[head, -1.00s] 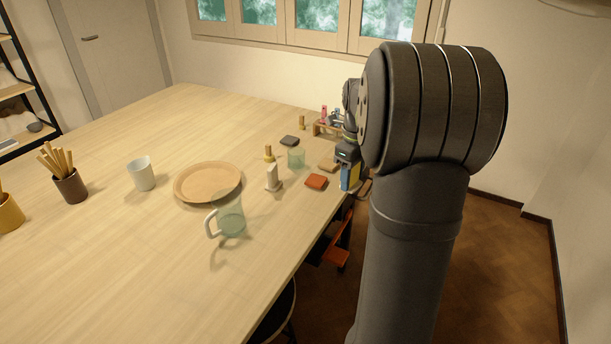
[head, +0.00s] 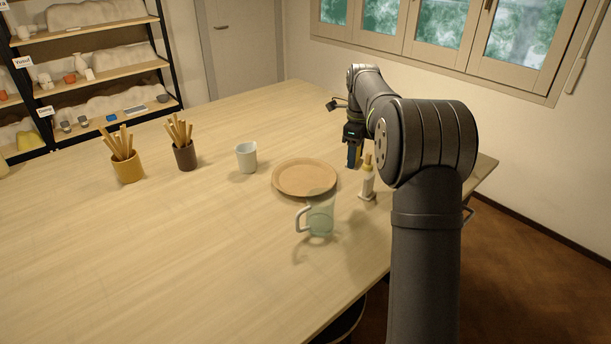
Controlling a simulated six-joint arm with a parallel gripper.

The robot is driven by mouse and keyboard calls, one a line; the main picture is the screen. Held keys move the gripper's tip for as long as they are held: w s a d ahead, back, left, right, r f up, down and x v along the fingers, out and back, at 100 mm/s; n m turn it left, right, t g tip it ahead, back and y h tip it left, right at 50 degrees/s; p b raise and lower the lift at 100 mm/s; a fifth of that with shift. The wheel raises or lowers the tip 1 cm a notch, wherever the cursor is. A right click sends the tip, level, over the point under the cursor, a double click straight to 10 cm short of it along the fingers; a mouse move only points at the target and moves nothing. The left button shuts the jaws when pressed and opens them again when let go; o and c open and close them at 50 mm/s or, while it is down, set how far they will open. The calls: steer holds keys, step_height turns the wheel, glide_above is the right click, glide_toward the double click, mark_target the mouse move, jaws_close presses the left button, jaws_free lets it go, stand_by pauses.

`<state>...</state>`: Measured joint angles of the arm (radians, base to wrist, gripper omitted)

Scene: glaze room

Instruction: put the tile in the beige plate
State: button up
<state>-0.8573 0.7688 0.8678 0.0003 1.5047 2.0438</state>
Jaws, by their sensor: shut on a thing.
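The beige plate (head: 305,178) is a round, shallow, tan dish on the wooden table in the middle of the head view. Its visible surface is empty. My gripper (head: 353,163) points down just beyond the plate's right edge in the picture, seemingly above the table. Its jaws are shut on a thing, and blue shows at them. At this size I cannot make out the held piece's outline or tell jaw from tile; I take it to be the tile. My arm hides the table on the right.
A clear greenish glass mug (head: 320,215) stands in front of the plate. A pale cup (head: 246,158) and two stick-filled pots, brown (head: 185,156) and ochre (head: 127,167), stand left. The left front table is clear.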

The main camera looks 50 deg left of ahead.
glide_above(314, 186)
step_height(314, 186, down, 7)
steer(key=shift+w+r, duration=0.1)
steer(key=shift+w, duration=0.05)
steer(key=shift+a, duration=0.15)
steer(key=shift+f, duration=2.05)
steer(key=shift+f, duration=0.15)
steer(key=o, duration=1)
steer(key=shift+o, duration=0.2)
step_height(314, 186, up, 12)
